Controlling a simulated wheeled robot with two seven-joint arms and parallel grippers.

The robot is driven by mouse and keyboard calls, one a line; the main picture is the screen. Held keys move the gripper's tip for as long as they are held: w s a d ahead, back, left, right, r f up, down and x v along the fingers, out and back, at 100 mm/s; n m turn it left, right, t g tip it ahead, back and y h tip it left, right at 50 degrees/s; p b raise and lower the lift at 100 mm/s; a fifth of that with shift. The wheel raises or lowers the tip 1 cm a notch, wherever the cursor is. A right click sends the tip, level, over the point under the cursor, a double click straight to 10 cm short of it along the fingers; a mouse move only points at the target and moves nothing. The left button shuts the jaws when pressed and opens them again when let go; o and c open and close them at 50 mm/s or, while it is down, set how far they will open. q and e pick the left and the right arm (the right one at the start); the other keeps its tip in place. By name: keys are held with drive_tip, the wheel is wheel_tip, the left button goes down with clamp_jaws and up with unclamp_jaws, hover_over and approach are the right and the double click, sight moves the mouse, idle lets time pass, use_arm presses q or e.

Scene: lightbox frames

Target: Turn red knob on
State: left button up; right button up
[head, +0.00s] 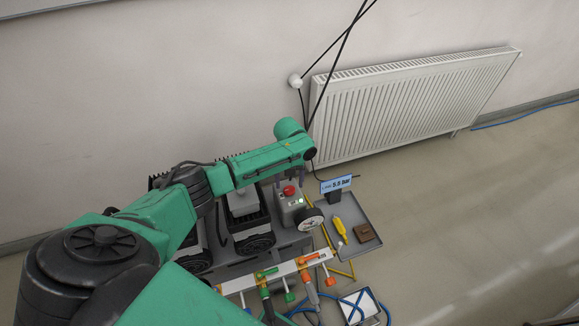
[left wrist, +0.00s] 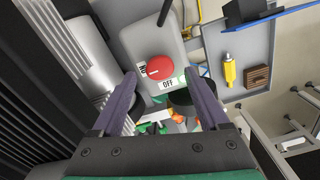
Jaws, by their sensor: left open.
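The red knob (head: 290,190) is round and sits on top of a grey box (head: 291,211) near the middle of the head view. In the left wrist view the red knob (left wrist: 160,68) lies between the fingers in the picture, with an "OFF" label (left wrist: 167,84) just below it. My left gripper (left wrist: 162,80) is open and empty, with its two purple fingers to either side of the knob. I see no contact with the knob; the remaining gap is hard to judge. My right gripper is not in view.
A round gauge (head: 312,219) is on the box's side. A blue display (head: 336,184) reads about 5.8 bar. A grey tray (head: 371,217) holds a yellow tool (head: 340,227) and a brown block (head: 364,232). Orange and green valve handles (head: 309,258) are in front. A radiator (head: 400,110) stands behind.

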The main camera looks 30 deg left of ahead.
sight(289, 189)
use_arm(q)
wheel_tip(289, 189, up, 12)
drive_tip(key=shift+p, duration=0.45)
drive_tip(key=shift+f, duration=0.1)
